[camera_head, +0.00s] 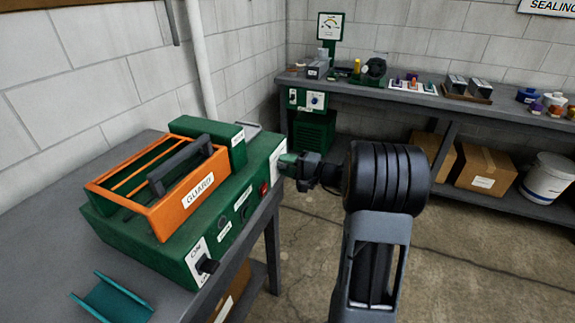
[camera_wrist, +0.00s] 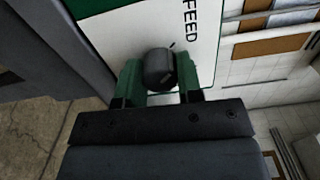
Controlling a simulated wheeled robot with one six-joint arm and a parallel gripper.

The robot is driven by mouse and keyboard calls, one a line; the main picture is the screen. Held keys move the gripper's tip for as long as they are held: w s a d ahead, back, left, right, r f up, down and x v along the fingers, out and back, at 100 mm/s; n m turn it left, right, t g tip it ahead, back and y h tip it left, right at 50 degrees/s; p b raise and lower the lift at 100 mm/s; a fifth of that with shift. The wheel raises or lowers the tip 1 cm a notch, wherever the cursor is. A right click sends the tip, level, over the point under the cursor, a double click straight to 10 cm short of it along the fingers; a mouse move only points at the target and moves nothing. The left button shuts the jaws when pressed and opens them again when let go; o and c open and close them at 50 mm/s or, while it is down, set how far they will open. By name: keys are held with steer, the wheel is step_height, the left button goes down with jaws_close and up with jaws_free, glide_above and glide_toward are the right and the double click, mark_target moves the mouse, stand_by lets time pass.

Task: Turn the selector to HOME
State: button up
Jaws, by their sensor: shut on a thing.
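The selector (camera_wrist: 160,66) is a dark rounded knob on a white plate (camera_wrist: 120,42) in the wrist view. The plate carries the word FEED, which reads sideways to the right of the knob. The word HOME is not in sight. My gripper (camera_wrist: 159,80) has its two green fingers on either side of the knob and is shut on it. In the head view my gripper (camera_head: 290,162) reaches the right end of the green machine (camera_head: 140,235) at its white plate (camera_head: 277,163); the knob is hidden there.
An orange guard (camera_head: 185,210) with a grey handle sits on the machine. A second black knob (camera_head: 207,266) is on the machine's front. A teal channel (camera_head: 112,298) lies on the grey table (camera_head: 55,245). A workbench (camera_head: 400,98) stands behind, with open floor between.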

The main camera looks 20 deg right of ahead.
steer(key=m+p, duration=0.1)
steer(key=m, duration=0.3)
steer(key=m+p, duration=0.2)
steer(key=m, duration=0.2)
steer(key=shift+r+m, duration=0.15)
steer(key=shift+m, duration=0.15)
steer(key=m+p, duration=0.4)
steer(key=m, duration=0.1)
steer(key=shift+m+p, duration=1.3)
steer(key=shift+m, duration=0.6)
steer(key=o, duration=0.9)
steer(key=shift+s+d, duration=0.1)
steer(key=b+v, duration=0.1)
steer(key=v, duration=1.2)
steer(key=shift+s+d+b, duration=0.15)
steer(key=shift+s+b, duration=0.1)
steer(key=shift+b, duration=0.05)
